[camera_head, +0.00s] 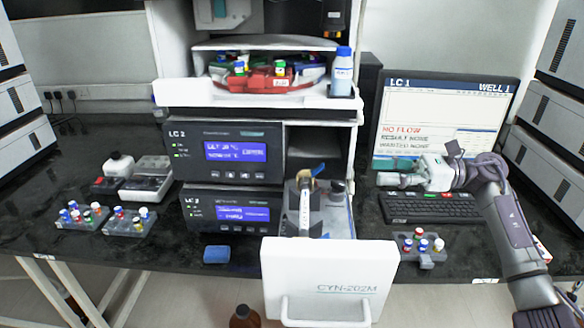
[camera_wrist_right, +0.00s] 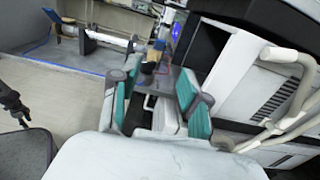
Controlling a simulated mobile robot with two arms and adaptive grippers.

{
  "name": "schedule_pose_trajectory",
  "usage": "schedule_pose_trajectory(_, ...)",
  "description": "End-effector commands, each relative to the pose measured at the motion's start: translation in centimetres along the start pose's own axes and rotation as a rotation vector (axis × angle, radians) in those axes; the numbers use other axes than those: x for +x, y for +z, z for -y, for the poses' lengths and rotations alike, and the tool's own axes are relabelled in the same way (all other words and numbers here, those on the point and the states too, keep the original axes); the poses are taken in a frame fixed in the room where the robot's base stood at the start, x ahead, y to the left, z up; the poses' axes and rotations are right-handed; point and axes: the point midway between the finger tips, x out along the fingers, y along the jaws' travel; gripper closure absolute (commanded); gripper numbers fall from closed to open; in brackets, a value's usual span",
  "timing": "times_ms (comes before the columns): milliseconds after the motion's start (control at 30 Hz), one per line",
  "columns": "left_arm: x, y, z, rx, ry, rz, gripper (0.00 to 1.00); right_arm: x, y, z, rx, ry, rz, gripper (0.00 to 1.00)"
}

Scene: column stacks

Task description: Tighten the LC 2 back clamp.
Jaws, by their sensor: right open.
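The LC 2 stack (camera_head: 222,150) stands in the middle of the head view. Its lower drawer (camera_head: 330,280), marked CYN-202M, is pulled out. A silver column (camera_head: 304,212) lies front to back in the drawer. Tan and blue parts (camera_head: 316,171) show near its back end. I cannot tell from here how tight the back clamp is. My right gripper (camera_head: 388,180) is open and empty, right of the drawer and apart from it, in front of the monitor. Its teal pads (camera_wrist_right: 158,95) show apart in the wrist view. My left gripper is not in view.
A monitor (camera_head: 440,105) and keyboard (camera_head: 432,208) are right of the stack. A vial rack (camera_head: 420,247) sits at the bench front. Vial racks (camera_head: 130,222) and a blue box (camera_head: 217,254) are on the left. A blue-capped bottle (camera_head: 342,75) stands above.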

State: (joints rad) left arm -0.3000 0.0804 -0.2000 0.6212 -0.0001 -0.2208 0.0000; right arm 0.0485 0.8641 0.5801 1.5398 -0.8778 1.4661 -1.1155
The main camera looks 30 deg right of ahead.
Motion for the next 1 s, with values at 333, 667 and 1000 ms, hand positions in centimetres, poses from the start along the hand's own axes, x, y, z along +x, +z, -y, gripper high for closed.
schedule_pose_trajectory(333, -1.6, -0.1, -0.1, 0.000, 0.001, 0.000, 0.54, 4.4, 0.4, -0.1, -0.003, 0.005, 0.001, 0.54)
schedule_pose_trajectory(667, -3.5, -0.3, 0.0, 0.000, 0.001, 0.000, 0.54, 11.1, 0.4, -0.1, -0.002, 0.003, 0.002, 0.54)
schedule_pose_trajectory(1000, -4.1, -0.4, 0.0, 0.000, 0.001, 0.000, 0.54, 13.8, 0.1, -0.1, -0.001, 0.001, 0.000, 0.54)
